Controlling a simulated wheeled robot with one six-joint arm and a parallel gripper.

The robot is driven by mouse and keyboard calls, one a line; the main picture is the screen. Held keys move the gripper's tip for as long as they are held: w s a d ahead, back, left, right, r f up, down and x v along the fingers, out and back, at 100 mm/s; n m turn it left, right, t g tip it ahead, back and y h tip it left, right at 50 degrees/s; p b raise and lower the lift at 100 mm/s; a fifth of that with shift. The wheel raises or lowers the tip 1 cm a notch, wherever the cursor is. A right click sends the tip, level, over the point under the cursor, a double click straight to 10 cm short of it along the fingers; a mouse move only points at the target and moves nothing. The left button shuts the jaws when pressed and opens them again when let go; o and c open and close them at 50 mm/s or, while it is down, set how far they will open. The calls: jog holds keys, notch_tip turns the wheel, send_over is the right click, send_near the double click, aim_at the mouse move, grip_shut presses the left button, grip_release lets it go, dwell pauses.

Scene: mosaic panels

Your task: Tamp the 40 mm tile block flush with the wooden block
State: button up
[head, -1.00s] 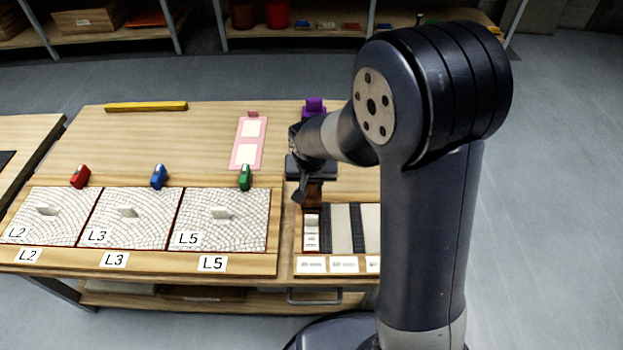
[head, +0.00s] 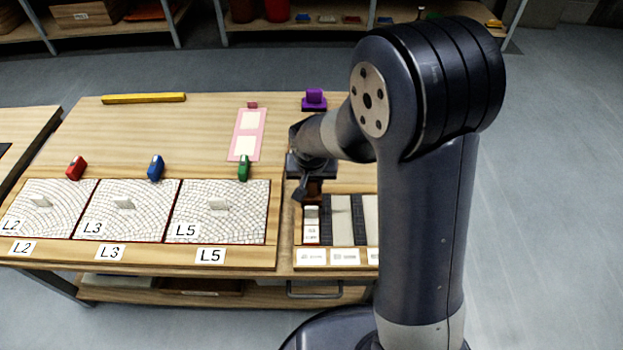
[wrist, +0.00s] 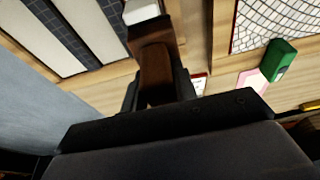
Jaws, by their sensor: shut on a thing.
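My gripper (head: 305,182) is shut on a brown wooden block (head: 313,188) above the rear left of the tray on the bench. The wooden block (wrist: 155,72) also shows between the fingers in the wrist view. A white tile block (wrist: 142,12) lies at the far end of the wooden block in the wrist view; I cannot tell whether they touch. In the head view white tile pieces (head: 311,213) stand in the tray's left column, just in front of the wooden block. Which of them is the 40 mm one is too small to read.
Dark and pale strips (head: 341,222) fill the tray right of the tiles. Three mosaic panels (head: 227,222) lie to the left, with red, blue and green (head: 243,168) pieces behind them. A pink strip (head: 247,134) and a purple block (head: 314,98) lie farther back.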

jog(key=shift+s+f+b, duration=0.1)
jog(key=shift+f+b, duration=0.8)
jog(key=shift+f, duration=0.1)
dwell(2.1)
jog(key=shift+r+p, duration=2.65)
jog(key=shift+r, duration=1)
